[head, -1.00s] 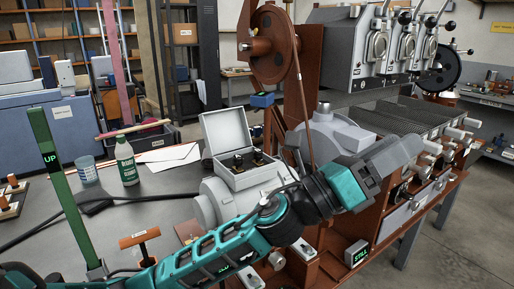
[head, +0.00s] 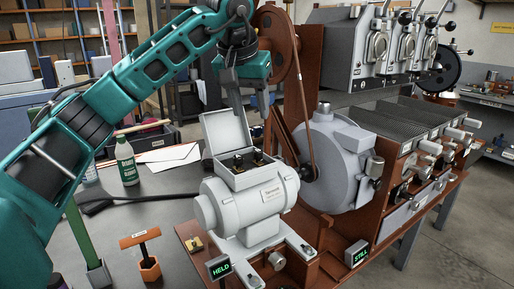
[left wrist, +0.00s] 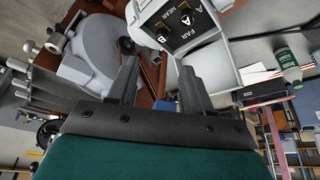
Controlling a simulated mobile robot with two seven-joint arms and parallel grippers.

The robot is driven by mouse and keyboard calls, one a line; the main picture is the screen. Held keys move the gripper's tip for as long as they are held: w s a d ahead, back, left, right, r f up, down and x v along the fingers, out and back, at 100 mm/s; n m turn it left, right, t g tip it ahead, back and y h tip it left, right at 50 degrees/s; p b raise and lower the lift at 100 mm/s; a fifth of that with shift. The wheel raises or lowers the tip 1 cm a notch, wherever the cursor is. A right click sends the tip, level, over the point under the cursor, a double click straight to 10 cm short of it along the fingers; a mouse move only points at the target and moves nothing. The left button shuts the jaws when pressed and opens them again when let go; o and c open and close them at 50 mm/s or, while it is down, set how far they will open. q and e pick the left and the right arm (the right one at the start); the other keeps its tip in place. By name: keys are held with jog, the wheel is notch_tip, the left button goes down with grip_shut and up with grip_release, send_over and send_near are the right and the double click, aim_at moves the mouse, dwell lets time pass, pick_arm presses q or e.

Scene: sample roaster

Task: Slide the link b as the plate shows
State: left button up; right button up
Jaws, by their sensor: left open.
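The open terminal box (head: 240,178) sits on top of the grey motor (head: 245,205), its lid (head: 226,133) raised. Small dark posts with brass-coloured pieces (head: 258,157) stand inside. In the left wrist view the box's black plate (left wrist: 186,26) reads A, B, FAR and NEAR, upside down or tilted. The letter B lies near a brass-coloured piece; I cannot tell link b's exact position. My left gripper (head: 254,112) points down above and behind the box, open and empty, apart from the links. Its two fingers (left wrist: 158,80) show spread in the left wrist view. My right gripper is out of view.
A brown wheel and belt (head: 305,100) stand just right of the box, beside the grey blower housing (head: 335,160). A HELD sign (head: 220,268) and a STILL sign (head: 357,252) are lit in front. A green bottle (head: 127,162) stands on the bench at left.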

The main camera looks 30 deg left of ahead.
aim_at(258, 151)
pick_arm(q)
jog(key=b+x, duration=0.1)
jog(key=x, duration=1.1)
jog(key=shift+a+f, duration=0.2)
jog(key=shift+f, duration=0.1)
grip_shut()
